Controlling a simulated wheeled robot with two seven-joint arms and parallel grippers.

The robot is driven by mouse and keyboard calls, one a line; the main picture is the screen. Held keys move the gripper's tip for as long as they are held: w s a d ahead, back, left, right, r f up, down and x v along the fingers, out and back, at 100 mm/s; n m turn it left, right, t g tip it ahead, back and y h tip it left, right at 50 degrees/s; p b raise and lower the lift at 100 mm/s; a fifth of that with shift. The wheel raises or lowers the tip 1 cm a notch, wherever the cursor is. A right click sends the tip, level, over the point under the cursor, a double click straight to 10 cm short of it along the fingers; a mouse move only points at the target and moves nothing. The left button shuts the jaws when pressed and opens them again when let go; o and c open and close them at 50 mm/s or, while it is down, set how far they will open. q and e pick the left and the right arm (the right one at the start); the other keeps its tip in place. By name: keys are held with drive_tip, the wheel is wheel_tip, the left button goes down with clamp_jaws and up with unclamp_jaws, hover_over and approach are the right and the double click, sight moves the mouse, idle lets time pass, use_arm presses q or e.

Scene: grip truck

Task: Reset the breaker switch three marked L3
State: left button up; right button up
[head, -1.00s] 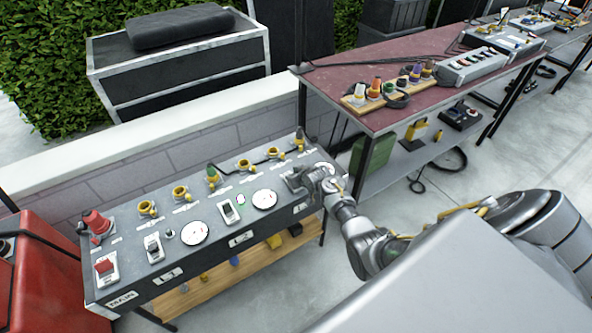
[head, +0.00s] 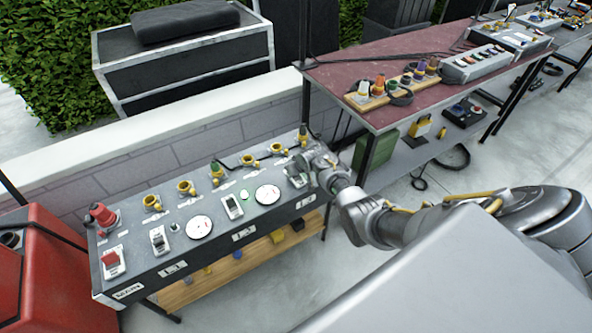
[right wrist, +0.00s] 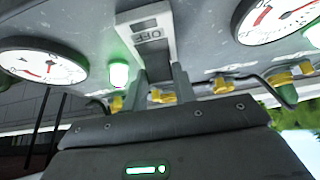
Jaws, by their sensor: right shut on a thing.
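The breaker panel (head: 130,238) is a long grey box with a row of switches along its top. The third breaker switch (head: 293,181), near the panel's right end, is partly covered by my right gripper (head: 303,168). In the right wrist view that switch (right wrist: 149,36) shows upside down with an OFF label, and a green-lit lamp (right wrist: 118,75) is beside it. My right gripper's two fingers (right wrist: 158,84) reach onto the switch and are shut on it. The exact contact is partly hidden. My left gripper is not in view.
Other switches, L1 (head: 158,239) and L2 (head: 232,206), and a red main switch (head: 111,262) stand along the panel. Dials (head: 267,195) and yellow connectors (head: 248,160) are close by. A red-topped table (head: 400,55) is behind right; a low wall (head: 160,110) is behind.

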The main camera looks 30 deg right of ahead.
drive_tip(key=o, duration=1)
drive_tip(key=shift+s+r, duration=0.2)
drive_tip(key=shift+r, duration=0.15)
drive_tip(key=p+v, duration=0.2)
drive_tip(key=v, duration=0.8)
drive_tip(key=shift+p, duration=0.3)
